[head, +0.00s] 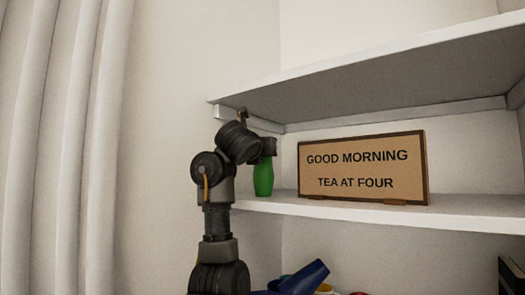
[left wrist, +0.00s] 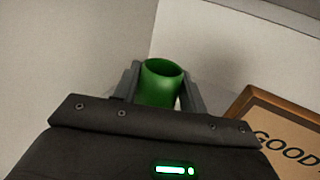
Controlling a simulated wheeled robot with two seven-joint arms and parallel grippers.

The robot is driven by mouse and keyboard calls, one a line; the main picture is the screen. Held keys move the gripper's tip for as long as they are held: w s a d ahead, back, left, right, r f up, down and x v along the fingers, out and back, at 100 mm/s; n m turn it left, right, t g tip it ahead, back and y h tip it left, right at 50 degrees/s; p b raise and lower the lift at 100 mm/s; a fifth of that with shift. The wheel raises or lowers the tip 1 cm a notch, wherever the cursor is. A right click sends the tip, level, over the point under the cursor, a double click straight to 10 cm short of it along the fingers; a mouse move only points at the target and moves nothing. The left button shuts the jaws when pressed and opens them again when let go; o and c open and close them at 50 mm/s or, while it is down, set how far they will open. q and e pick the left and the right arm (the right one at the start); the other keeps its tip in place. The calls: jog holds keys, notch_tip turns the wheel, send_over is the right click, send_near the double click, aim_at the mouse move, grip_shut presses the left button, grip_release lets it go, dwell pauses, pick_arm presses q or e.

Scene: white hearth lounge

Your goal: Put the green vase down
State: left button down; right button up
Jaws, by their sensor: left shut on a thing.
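The green vase (head: 263,179) is upright at the left end of the middle shelf (head: 380,211). Its base is at the level of the shelf top; I cannot tell whether it touches. My left gripper (head: 266,153) is shut on the vase near its top, reaching in from the left. In the left wrist view the vase's open round mouth (left wrist: 161,69) shows between the two fingers (left wrist: 160,85). The lower part of the vase is hidden in that view by the gripper body. My right gripper is not in view.
A framed sign (head: 362,169) reading "GOOD MORNING TEA AT FOUR" stands on the shelf to the right of the vase. An upper shelf (head: 380,80) hangs above. Blue and other coloured items (head: 303,279) lie below. White curtains (head: 60,140) hang at left.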

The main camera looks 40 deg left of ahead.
pick_arm(q)
jog(key=c, duration=0.8)
grip_release()
jog(key=shift+w, duration=0.1)
jog(key=b+v, duration=1)
jog(key=v, duration=0.2)
jog(key=shift+r, duration=0.15)
